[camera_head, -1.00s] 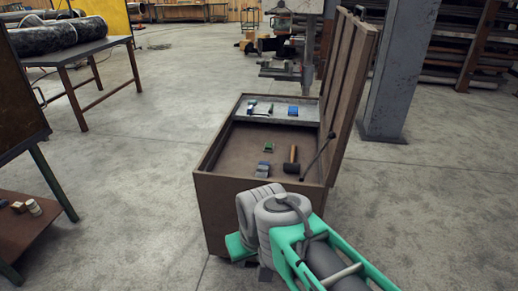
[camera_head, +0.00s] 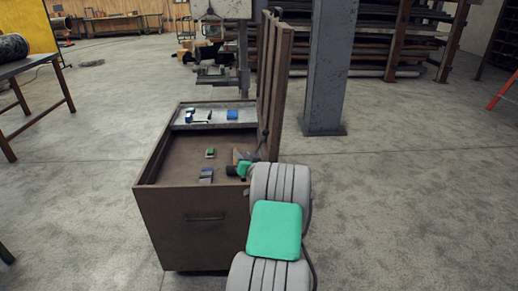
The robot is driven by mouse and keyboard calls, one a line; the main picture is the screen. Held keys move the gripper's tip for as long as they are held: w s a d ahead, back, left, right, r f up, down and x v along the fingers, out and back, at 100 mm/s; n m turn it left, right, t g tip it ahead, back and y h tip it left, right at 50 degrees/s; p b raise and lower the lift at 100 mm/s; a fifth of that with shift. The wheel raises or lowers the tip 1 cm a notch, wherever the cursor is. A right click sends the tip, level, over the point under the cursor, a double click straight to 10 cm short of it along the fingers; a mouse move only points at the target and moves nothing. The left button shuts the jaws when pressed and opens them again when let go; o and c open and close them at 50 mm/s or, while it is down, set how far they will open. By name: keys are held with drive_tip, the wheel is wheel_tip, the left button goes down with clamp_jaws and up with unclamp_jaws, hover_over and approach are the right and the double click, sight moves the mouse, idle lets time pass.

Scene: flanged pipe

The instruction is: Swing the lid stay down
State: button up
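The wooden chest (camera_head: 185,228) stands with its lid (camera_head: 275,85) raised upright on the right side. A short dark upper part of the lid stay (camera_head: 262,139) shows against the lid; its lower part is hidden behind my arm. My gripper (camera_head: 243,169) reaches over the chest's right front corner, close to the stay. My own grey and green wrist links cover most of it, so its fingers and any contact with the stay cannot be made out.
A dark mallet (camera_head: 232,171) lies in the chest beside my gripper. A blue-grey block (camera_head: 206,174) and a small green item (camera_head: 210,153) lie left of it. A grey tray (camera_head: 215,117) spans the back. A steel column (camera_head: 325,75) stands to the right behind the lid.

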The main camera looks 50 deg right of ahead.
sight(259, 146)
drive_tip(key=s+d+f+m+h, duration=0.1)
drive_tip(key=s+d+m+h, duration=0.15)
drive_tip(key=s+d, duration=0.35)
drive_tip(key=shift+n+h, duration=0.25)
drive_tip(key=p+x, duration=0.1)
drive_tip(key=x, duration=0.7)
drive_tip(key=shift+w+d, duration=0.1)
drive_tip(key=shift+d, duration=0.1)
drive_tip(key=shift+c, duration=0.4)
clamp_jaws()
